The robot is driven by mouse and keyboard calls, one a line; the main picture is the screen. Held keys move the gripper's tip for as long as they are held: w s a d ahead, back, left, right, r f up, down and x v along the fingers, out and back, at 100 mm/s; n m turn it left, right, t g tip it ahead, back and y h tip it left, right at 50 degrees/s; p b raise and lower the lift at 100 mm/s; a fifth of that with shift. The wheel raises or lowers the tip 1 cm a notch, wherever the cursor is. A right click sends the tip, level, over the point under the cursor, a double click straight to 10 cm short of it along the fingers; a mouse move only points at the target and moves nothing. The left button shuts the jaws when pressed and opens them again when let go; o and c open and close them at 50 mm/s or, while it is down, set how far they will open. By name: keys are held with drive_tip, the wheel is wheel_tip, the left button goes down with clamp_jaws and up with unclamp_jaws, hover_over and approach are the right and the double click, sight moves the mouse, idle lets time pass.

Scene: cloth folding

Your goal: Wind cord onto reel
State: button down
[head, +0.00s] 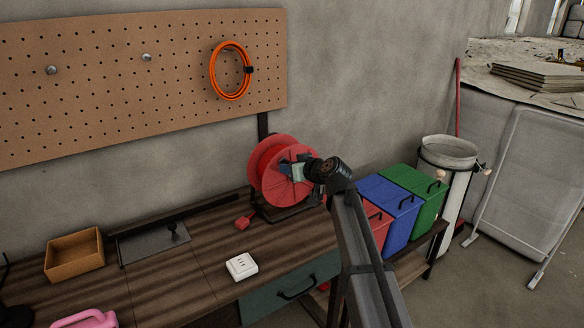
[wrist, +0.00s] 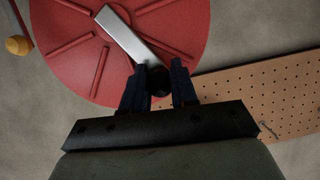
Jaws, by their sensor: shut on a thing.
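A red cord reel (head: 270,158) stands on its frame at the right end of the wooden workbench; its red disc also fills the upper part of the wrist view (wrist: 70,50). A silver crank arm (wrist: 128,36) runs across the disc to a dark crank handle (wrist: 158,82). My gripper (wrist: 158,88) is shut on this handle, one finger on each side. In the head view my gripper (head: 300,170) is at the reel's right face, and my arm covers part of it. A red plug-like piece (head: 243,222) lies on the bench beside the reel. Any cord on the reel is hidden.
An orange coil (head: 214,72) hangs on the pegboard (head: 120,75). The bench (head: 190,275) carries a white socket box (head: 241,266), an orange tray (head: 74,268) and a pink object (head: 85,319). Blue (head: 388,203) and green (head: 420,190) bins stand right of my arm.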

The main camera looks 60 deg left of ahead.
drive_tip(key=shift+a+r, duration=0.15)
drive_tip(key=shift+a, duration=0.05)
drive_tip(key=c, duration=1.2)
unclamp_jaws()
drive_tip(key=o, duration=0.3)
drive_tip(key=shift+d, duration=0.1)
drive_tip(key=v, duration=1.3)
drive_tip(key=shift+d, duration=0.4)
